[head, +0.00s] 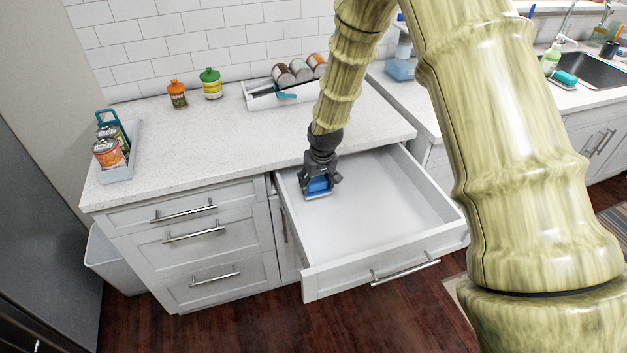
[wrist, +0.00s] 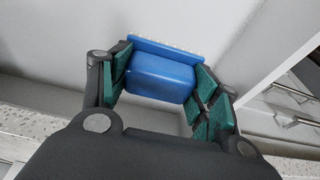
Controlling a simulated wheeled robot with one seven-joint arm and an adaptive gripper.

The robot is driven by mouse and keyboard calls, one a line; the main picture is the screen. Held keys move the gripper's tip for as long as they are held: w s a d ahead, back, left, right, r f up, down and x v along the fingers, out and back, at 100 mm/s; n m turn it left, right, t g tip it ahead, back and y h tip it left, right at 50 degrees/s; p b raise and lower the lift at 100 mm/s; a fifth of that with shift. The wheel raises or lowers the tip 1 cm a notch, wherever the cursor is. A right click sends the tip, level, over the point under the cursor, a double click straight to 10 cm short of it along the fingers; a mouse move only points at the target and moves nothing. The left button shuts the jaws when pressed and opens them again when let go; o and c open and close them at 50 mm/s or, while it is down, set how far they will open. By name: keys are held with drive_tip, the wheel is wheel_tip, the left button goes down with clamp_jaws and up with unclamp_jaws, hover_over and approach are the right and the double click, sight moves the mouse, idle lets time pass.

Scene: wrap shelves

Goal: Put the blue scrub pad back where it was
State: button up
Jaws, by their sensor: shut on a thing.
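The blue scrub pad (head: 318,186) is in my gripper (head: 319,188), over the left rear part of the open drawer (head: 375,203) in the head view. In the wrist view the blue scrub pad (wrist: 162,76) is a blue block with a wider, light-edged strip along its far side. The green finger pads of my gripper (wrist: 160,85) are on both sides of it. Whether the pad touches the drawer floor I cannot tell. The drawer is pulled out and otherwise looks empty.
A grey caddy with cans (head: 118,172) stands at the counter's left end. Orange (head: 177,95) and green-topped (head: 211,85) jars and a tray with cans (head: 262,98) stand at the back. A sink (head: 592,68) is far right. The counter's front middle is clear.

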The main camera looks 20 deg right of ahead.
sight(313, 184)
drive_tip(key=shift+w+p, duration=0.3)
drive_tip(key=shift+w, duration=1.2)
drive_tip(key=shift+f+p, duration=0.65)
drive_tip(key=shift+f, duration=1.1)
drive_tip(key=o, duration=1.1)
drive_tip(key=shift+f, duration=0.1)
drive_tip(key=shift+o, duration=0.2)
drive_tip(key=shift+b+v, duration=1.15)
drive_tip(key=shift+v, duration=5)
